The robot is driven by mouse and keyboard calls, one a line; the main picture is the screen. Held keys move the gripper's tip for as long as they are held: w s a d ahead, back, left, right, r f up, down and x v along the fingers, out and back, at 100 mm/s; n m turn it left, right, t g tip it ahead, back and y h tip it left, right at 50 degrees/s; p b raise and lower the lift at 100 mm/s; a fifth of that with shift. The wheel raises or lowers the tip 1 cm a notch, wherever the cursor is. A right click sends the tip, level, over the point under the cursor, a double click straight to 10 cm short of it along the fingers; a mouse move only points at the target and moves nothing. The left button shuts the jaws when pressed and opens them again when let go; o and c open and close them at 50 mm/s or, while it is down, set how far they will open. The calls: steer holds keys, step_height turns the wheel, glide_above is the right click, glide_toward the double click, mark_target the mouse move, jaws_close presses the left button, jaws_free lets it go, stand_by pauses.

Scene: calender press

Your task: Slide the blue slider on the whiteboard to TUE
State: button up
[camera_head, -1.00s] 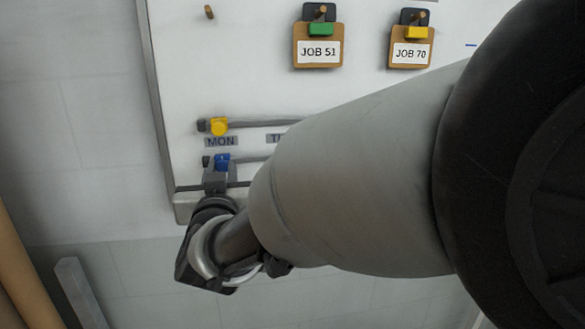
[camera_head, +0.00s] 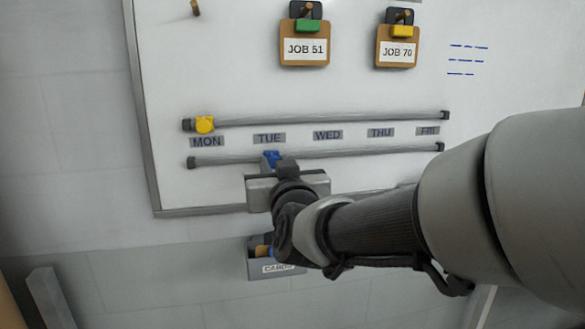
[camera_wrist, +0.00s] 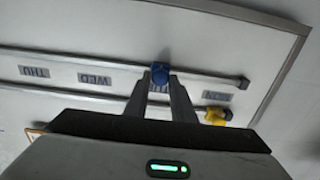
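The blue slider (camera_head: 271,158) is on the lower rail (camera_head: 350,153) of the whiteboard (camera_head: 230,60), just below the TUE label (camera_head: 269,138). My gripper (camera_head: 284,168) is at the slider from below and in front. In the wrist view the blue slider (camera_wrist: 160,73) sits at the tips of my gripper's two fingers (camera_wrist: 161,88). The fingers come close together at the slider and appear closed around it. The TUE label is hidden in the wrist view. The MON label (camera_head: 207,142) is to the left of TUE.
A yellow slider (camera_head: 205,124) is on the upper rail (camera_head: 330,119) at MON. Clipboards JOB 51 (camera_head: 304,50) and JOB 70 (camera_head: 396,52) hang above. A grey box marked CARDS (camera_head: 277,268) is below the board, close to my wrist.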

steer(key=o, duration=0.3)
steer(key=shift+s, duration=0.1)
steer(key=shift+b+v, duration=2.1)
steer(key=shift+v, duration=6.55)
steer(key=shift+d, duration=0.1)
